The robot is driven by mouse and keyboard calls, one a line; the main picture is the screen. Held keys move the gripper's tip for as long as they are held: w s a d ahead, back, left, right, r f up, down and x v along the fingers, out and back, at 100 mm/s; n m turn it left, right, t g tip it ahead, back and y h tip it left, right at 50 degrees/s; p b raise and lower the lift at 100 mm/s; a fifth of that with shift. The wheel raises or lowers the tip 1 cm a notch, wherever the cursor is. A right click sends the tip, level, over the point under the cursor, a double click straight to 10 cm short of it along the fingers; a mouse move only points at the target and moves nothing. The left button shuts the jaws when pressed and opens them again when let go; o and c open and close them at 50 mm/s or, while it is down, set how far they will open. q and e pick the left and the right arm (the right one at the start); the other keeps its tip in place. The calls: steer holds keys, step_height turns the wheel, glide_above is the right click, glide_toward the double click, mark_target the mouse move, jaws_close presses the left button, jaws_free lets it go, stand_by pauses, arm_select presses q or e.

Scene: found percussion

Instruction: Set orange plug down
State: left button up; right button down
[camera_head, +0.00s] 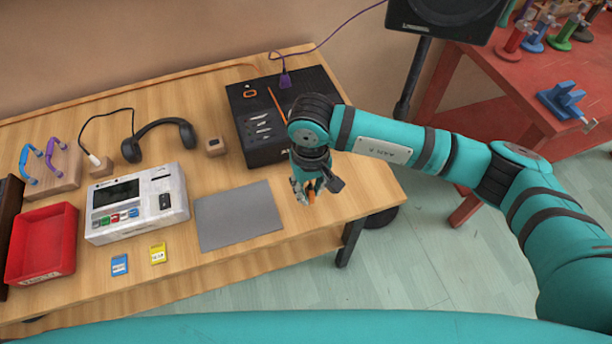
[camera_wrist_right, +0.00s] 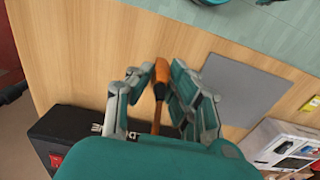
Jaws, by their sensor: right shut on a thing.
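My right gripper (camera_head: 307,190) is over the right end of the wooden table, to the right of the grey mat. It is shut on the orange plug (camera_wrist_right: 161,72), which has an orange body and a darker shaft running back between the fingers. In the head view only a small orange bit of the plug (camera_head: 311,197) shows between the fingers. Bare wood lies behind the plug in the wrist view; I cannot tell whether it touches the table. My left gripper is not in view.
The grey mat (camera_head: 238,216) lies bare on the table (camera_head: 180,283). A black box (camera_head: 256,153) with a purple plug (camera_head: 285,80) stands behind my gripper. A white device (camera_head: 136,224), headphones (camera_head: 160,126) and a red tray (camera_head: 42,243) are at left. The table's right edge is close.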

steer(key=w, duration=0.2)
steer(key=shift+w+a, duration=0.2)
steer(key=shift+w, duration=0.15)
steer(key=shift+w+f, duration=0.1)
steer(key=shift+w, duration=0.15)
steer(key=shift+w+f+p, duration=0.15)
steer(key=shift+w+p, duration=0.1)
steer(key=shift+p, duration=0.2)
step_height(320, 180, down, 2)
steer(key=shift+f+p, duration=0.25)
steer(key=shift+p, duration=0.4)
steer(key=shift+f, duration=0.4)
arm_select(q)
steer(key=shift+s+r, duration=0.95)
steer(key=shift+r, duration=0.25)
